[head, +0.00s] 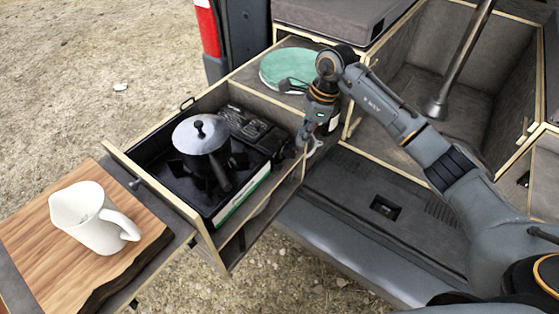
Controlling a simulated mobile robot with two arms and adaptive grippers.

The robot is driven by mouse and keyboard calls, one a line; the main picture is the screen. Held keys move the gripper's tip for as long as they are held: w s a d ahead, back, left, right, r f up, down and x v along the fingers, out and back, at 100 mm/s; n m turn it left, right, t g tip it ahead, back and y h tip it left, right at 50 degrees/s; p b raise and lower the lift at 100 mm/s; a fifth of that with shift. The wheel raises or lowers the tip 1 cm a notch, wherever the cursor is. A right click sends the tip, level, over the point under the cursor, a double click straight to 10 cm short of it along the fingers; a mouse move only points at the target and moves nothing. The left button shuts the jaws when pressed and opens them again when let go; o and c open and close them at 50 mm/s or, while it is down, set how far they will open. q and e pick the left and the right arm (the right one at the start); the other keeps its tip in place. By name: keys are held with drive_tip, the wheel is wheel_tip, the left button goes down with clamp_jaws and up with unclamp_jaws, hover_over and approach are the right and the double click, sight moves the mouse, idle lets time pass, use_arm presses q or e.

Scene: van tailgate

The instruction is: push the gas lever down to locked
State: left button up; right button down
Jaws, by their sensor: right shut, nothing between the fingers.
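A black camping stove (262,165) sits in the pulled-out wooden drawer, with a silver-lidded pot (200,134) on its burner. Its gas section (250,126) is at the right end. I cannot make out the gas lever; it is small or hidden near my right gripper. My right gripper (304,142) is shut and empty, pointing down at the drawer's right side wall, close to the stove's right end. I cannot tell whether it touches anything. My left gripper is not in view.
A white jug (92,216) stands on a wooden board (35,240) at the left. A metal post (462,65) rises at the right.

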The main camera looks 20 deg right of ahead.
drive_tip(key=shift+v, duration=2.2)
drive_tip(key=shift+f, duration=0.1)
